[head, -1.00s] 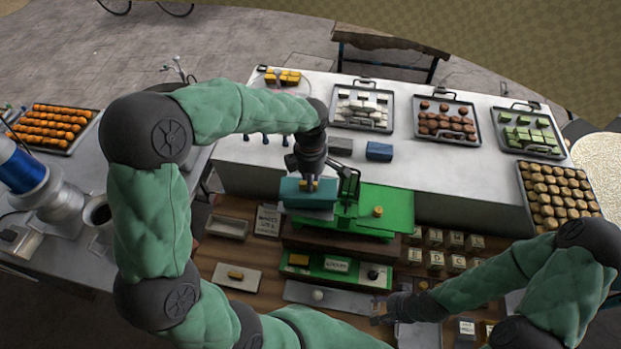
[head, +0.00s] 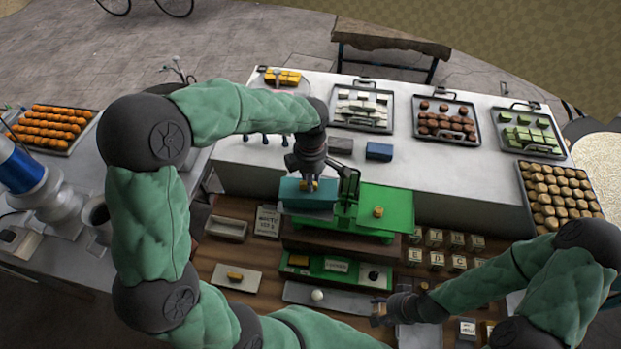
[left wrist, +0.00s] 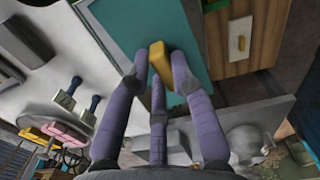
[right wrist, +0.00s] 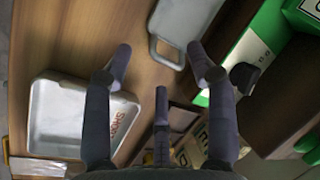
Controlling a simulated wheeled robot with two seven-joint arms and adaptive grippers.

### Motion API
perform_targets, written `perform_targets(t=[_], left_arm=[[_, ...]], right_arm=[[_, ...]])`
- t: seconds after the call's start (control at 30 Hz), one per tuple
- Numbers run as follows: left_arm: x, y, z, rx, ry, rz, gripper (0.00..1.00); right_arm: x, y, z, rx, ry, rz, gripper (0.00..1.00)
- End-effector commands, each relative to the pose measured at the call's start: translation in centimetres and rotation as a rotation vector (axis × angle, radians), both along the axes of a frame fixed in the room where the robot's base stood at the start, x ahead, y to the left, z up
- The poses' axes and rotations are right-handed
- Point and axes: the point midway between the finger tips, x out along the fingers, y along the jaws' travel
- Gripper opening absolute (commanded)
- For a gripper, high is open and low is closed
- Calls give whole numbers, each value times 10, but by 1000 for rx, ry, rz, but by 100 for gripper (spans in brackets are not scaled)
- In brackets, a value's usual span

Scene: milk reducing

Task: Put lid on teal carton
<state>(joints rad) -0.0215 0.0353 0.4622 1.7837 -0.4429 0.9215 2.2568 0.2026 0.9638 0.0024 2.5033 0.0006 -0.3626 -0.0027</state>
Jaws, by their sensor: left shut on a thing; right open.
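A teal lid (head: 292,185) with a yellow knob is under my left gripper (head: 311,183). In the left wrist view the yellow knob (left wrist: 160,62) sits between the fingertips of my left gripper (left wrist: 158,72), which is shut on it. The flat teal lid (left wrist: 130,35) spreads behind the knob. The teal carton body (head: 308,205) seems to be directly below the lid in the head view. I cannot tell whether lid and carton touch. My right gripper (head: 380,311) is open and empty above the lower bench, as the right wrist view also shows (right wrist: 158,65).
A small green unit (head: 335,268) sits in front. Letter blocks (head: 436,258) lie to the right. Trays of food (head: 446,122) and a blue block (head: 379,151) rest on the white counter (head: 450,180).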

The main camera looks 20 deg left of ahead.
Motion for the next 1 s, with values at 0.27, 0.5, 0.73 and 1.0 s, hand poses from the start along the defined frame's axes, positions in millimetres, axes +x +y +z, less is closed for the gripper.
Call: perform_targets(t=[0.27,0.5,0.73,1.0], left_arm=[[0,0,-4,0,0,0,10],[0,0,-7,0,0,0,10],[0,0,-8,0,0,0,10],[0,0,-8,0,0,0,10]], right_arm=[[0,0,-4,0,0,0,57],[0,0,-9,0,0,0,57],[0,0,-10,0,0,0,57],[0,0,-10,0,0,0,57]])
